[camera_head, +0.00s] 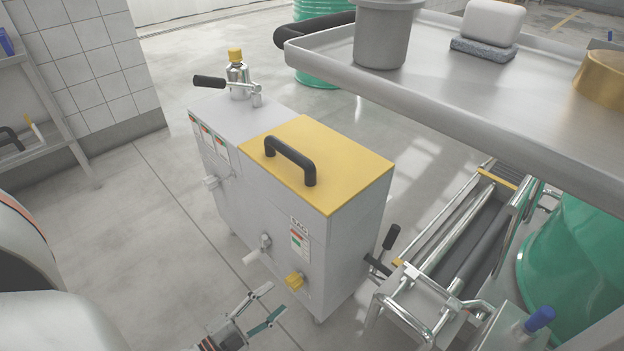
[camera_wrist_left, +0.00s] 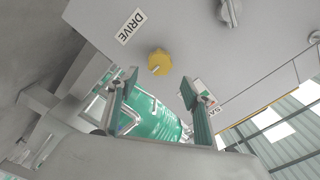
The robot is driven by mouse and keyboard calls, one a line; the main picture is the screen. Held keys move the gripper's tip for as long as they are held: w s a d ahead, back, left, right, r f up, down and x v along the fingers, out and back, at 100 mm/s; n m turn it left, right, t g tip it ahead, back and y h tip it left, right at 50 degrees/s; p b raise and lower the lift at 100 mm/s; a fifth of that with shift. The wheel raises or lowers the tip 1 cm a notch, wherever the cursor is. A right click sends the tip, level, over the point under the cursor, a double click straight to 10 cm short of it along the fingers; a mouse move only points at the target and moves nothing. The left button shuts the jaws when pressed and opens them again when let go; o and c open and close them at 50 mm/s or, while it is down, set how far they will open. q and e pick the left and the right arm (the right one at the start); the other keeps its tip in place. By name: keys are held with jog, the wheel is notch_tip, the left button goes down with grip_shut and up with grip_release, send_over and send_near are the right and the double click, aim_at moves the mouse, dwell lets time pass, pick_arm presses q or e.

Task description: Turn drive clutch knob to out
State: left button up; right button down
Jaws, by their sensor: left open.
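The yellow knob (camera_head: 294,281) sits low on the front face of the grey cabinet (camera_head: 340,255). In the left wrist view the yellow knob (camera_wrist_left: 160,62) is beside a DRIVE label (camera_wrist_left: 131,26). My left gripper (camera_head: 275,299) is open in front of the cabinet, below and left of the knob. In the left wrist view the knob shows just beyond the gap between my left fingertips (camera_wrist_left: 159,78), apart from both. Nothing is between the fingers. My right gripper is not in view.
A grey lever-like fitting (camera_head: 265,242) sticks out beside the knob. The cabinet has a yellow lid (camera_head: 345,165) with a black handle (camera_head: 290,160). A roller conveyor (camera_head: 460,235) stands to the right, under a steel table (camera_head: 480,95). The floor at left is clear.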

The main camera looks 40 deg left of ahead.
aim_at(290, 286)
pick_arm(q)
jog(key=w, duration=0.4)
jog(key=w+b, duration=0.1)
jog(key=w, duration=0.3)
jog(key=shift+d+f, duration=0.2)
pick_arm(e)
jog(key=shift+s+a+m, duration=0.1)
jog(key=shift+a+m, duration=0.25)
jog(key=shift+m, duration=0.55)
pick_arm(q)
jog(key=shift+s, duration=0.1)
jog(key=c, duration=1.1)
